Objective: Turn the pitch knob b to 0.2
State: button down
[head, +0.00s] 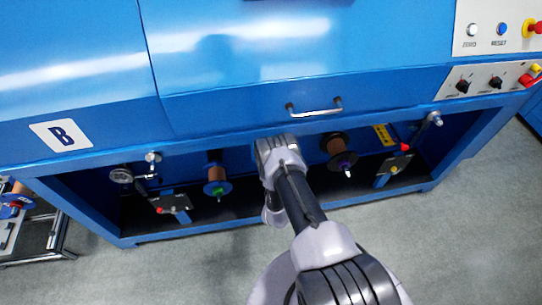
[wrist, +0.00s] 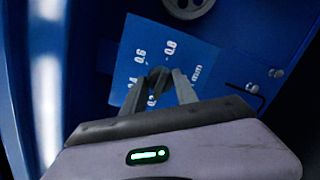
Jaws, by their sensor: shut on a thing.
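In the wrist view a dark knob (wrist: 158,77), taken to be pitch knob b, sits on a blue scale plate (wrist: 190,48) with white numbers. 0.6 and 0.8 read clearly; the lower numbers are partly covered. My gripper (wrist: 165,75) is shut on the knob, its grey fingers reaching over the lower part of the plate. The knob's pointer is hidden, so its setting cannot be read. In the head view my gripper (head: 268,148) is at the cabinet's lower front opening, and the knob is hidden.
Spools (head: 217,182) (head: 338,152) flank my arm. A grey wheel (wrist: 187,6) is near the plate. Grey floor in front is clear.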

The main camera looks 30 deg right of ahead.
jog(key=shift+n, duration=0.3)
dwell(0.4)
jog(key=c, duration=0.9)
grip_release()
jog(key=shift+c, duration=0.2)
jog(key=p+v, duration=0.7)
jog(key=v, duration=1)
jog(key=shift+s, duration=0.2)
jog(key=shift+a, duration=0.15)
